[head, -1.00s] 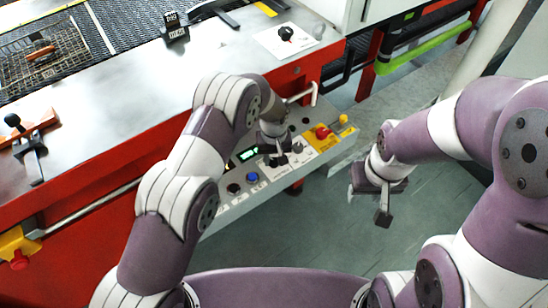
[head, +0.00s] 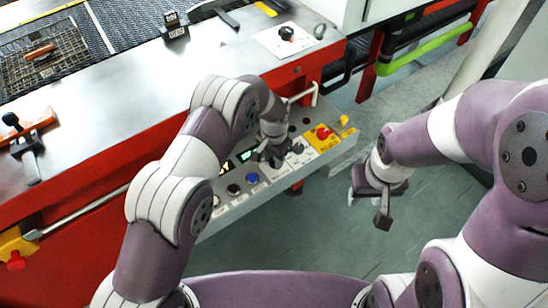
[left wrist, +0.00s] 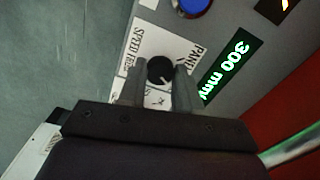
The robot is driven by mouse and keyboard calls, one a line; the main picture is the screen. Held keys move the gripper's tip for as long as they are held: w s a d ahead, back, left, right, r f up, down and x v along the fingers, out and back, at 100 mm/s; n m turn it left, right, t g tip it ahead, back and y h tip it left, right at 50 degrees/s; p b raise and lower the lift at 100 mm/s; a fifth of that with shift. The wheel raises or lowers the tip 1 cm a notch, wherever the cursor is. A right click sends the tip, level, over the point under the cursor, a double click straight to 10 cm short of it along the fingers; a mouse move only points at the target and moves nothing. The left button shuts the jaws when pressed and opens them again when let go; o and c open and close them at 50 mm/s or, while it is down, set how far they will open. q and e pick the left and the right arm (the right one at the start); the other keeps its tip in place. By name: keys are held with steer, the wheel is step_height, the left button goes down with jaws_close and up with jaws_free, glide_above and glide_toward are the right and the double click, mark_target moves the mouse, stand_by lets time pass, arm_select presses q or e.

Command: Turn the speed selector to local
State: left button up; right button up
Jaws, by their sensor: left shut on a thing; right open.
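The speed selector is a round black knob (left wrist: 160,69) on a white label plate (left wrist: 146,42) with partly readable "SPEED" and "PANEL" lettering. A small pale mark shows near its lower edge; I cannot tell which setting it points at. My left gripper (left wrist: 159,84) is shut on the knob, one finger on each side. In the head view my left gripper (head: 270,156) is at the control panel (head: 238,205) and hides most of the selector. My right gripper (head: 384,212) is open and empty over the floor, right of the panel.
A green display (left wrist: 230,67) reads about 300 mm. A blue button (head: 252,178), another black knob (head: 298,148) and a red emergency button (head: 323,132) sit close by on the panel. A wire basket (head: 62,67) lies on the mesh belt behind. Floor at right is clear.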

arm_select(q)
steer(key=shift+m, duration=0.4)
steer(key=o, duration=1)
steer(key=shift+o, duration=0.2)
step_height(320, 180, up, 13)
steer(key=shift+f, duration=0.1)
